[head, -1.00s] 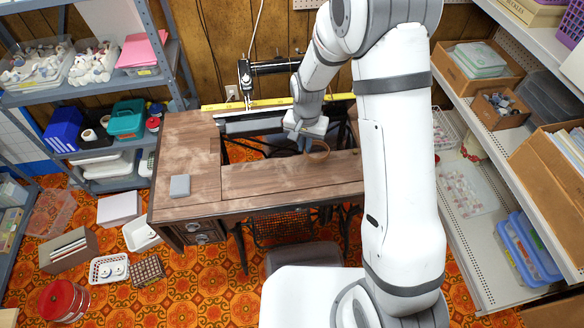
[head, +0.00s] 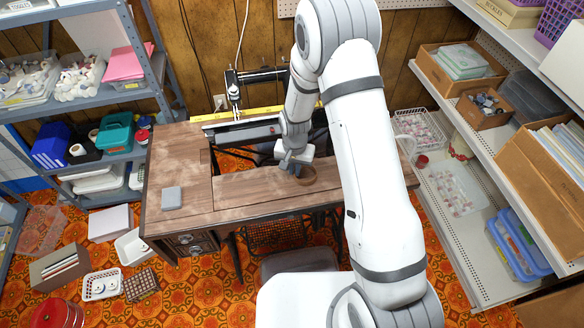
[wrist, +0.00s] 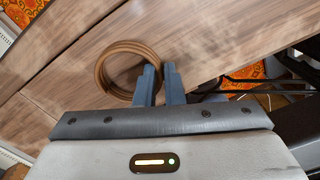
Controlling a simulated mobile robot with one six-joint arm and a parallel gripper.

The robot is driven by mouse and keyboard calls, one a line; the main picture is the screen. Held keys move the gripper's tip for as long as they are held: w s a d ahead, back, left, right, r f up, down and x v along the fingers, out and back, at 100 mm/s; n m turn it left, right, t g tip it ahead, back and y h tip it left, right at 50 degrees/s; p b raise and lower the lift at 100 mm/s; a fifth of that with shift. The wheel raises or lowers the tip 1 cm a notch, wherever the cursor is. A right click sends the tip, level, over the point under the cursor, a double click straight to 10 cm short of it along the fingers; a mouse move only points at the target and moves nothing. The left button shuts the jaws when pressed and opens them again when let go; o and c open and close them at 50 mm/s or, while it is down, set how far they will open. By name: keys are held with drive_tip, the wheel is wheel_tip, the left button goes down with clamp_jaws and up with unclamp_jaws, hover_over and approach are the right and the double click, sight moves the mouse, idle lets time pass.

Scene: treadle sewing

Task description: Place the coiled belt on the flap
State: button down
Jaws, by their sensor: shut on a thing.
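The coiled belt (head: 306,175) is a brown ring of several turns. It is over the front wooden strip of the sewing table (head: 240,188); the wrist view also shows the belt (wrist: 101,72). My gripper (head: 291,166) is shut on the belt's rim, with its grey fingers (wrist: 158,78) at the coil's right side. The coil looks very near the wood, but I cannot tell whether it touches. Which board is the flap is not certain; the left leaf (head: 175,160) and the front strip are separated by a seam.
A small grey box (head: 172,198) lies on the left leaf. Behind the strip is an opening with a black and metal mechanism. A black sewing machine (head: 255,75) stands behind. Loaded shelves flank the table left and right (head: 470,200). The strip between box and belt is clear.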

sight(294, 171)
drive_tip(key=c, duration=1.5)
unclamp_jaws()
drive_tip(key=shift+c, duration=0.2)
wheel_tip(294, 171, up, 12)
drive_tip(key=b, duration=0.1)
drive_tip(key=s+d+r+n+t, duration=0.1)
drive_tip(key=s+d+r, duration=0.3)
drive_tip(key=r, duration=0.3)
drive_tip(key=s+d+r, duration=0.4)
drive_tip(key=r, duration=0.3)
drive_tip(key=s+d+r+n+t, duration=0.1)
drive_tip(key=s+d+r, duration=0.1)
drive_tip(key=s, duration=0.5)
drive_tip(key=s+d+r+t, duration=0.1)
drive_tip(key=s+d+r, duration=0.2)
drive_tip(key=s, duration=0.3)
drive_tip(key=shift+s+d+r+n, duration=0.25)
drive_tip(key=shift+s+n, duration=0.1)
drive_tip(key=shift+n, duration=0.05)
